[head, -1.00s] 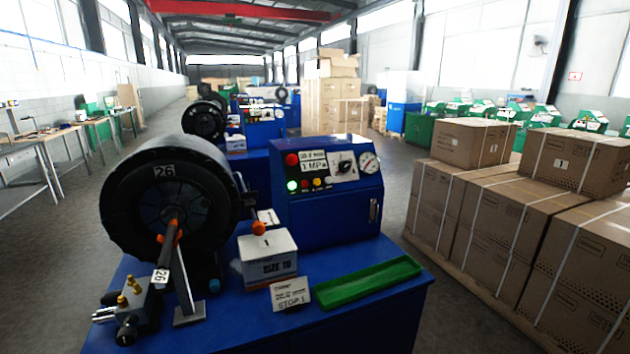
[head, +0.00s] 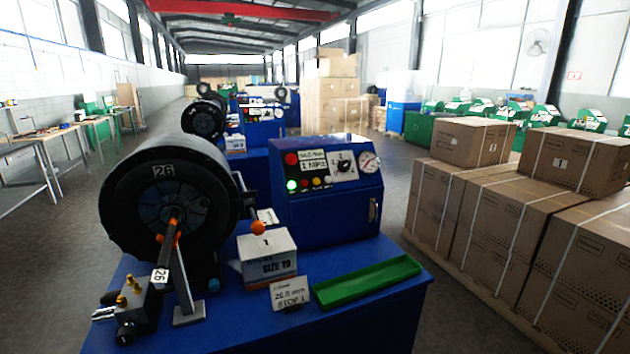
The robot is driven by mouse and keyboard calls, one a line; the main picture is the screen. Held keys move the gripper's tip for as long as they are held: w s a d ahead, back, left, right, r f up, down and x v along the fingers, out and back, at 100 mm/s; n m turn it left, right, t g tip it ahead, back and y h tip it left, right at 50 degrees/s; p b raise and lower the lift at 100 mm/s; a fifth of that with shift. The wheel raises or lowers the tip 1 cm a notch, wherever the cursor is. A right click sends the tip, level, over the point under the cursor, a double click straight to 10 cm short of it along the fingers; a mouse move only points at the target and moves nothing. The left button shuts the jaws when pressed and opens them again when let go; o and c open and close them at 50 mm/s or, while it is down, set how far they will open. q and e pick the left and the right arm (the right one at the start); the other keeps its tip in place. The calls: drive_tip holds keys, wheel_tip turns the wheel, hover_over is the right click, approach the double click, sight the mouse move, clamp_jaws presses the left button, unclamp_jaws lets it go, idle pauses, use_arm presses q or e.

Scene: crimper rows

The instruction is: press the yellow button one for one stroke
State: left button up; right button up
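The blue control box (head: 326,190) stands at the back of the blue bench. The large black crimper head (head: 170,195) marked 26 is to the left of the box. Neither of my grippers is in view.
Stacked cartons (head: 490,240) fill the right side.

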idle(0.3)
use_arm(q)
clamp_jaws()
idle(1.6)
